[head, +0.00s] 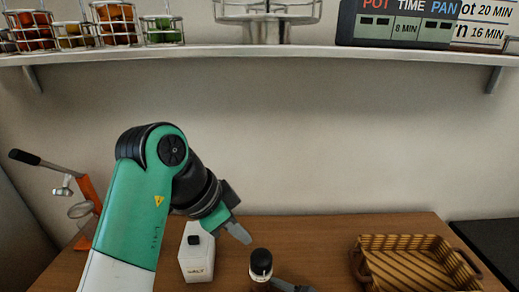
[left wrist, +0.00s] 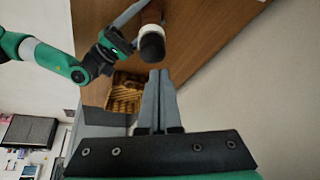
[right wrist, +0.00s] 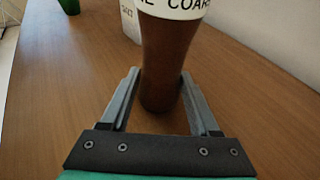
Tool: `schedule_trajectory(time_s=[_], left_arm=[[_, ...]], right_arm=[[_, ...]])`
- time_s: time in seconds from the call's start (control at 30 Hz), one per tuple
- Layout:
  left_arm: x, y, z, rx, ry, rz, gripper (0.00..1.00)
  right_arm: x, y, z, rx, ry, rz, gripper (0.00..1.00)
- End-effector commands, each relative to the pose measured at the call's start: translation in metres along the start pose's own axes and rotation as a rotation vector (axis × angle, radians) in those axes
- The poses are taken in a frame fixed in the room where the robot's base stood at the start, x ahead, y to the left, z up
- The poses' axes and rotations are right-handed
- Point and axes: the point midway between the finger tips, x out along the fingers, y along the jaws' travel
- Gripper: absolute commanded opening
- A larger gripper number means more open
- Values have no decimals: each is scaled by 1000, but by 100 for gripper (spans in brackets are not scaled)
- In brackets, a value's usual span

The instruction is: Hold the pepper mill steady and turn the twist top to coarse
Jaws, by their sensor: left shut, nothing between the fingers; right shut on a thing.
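The pepper mill (head: 261,265) stands on the wooden table with its black top up. In the right wrist view its brown body (right wrist: 162,60) rises to a white band (right wrist: 172,8) with letters reading "COAR". My right gripper (right wrist: 160,78) is shut on the body, one finger on each side; in the head view only its fingers (head: 288,286) show beside the mill. My left gripper (head: 246,239) is shut and empty, just above and left of the black top. In the left wrist view its closed fingers (left wrist: 159,74) point toward the black top (left wrist: 151,45), apart from it.
A white salt container (head: 197,254) stands close left of the mill, below my left arm. A wicker basket (head: 415,262) sits at the right. An orange-based device (head: 88,205) with a black handle is at the far left. A loaded shelf (head: 270,54) spans the wall above.

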Motion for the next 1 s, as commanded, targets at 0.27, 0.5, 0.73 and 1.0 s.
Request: schedule_trajectory(time_s=[0.27, 0.5, 0.73, 1.0], left_arm=[[-9, -5, 3, -5, 15, 11, 0], [12, -5, 14, -6, 14, 11, 0], [40, -4, 29, -6, 14, 11, 0], [52, -4, 35, -6, 15, 10, 0]], right_arm=[[0, 0, -1, 1, 2, 1, 31], [0, 0, -1, 1, 2, 0, 31], [0, 0, -1, 1, 1, 0, 31], [0, 0, -1, 1, 1, 0, 31]])
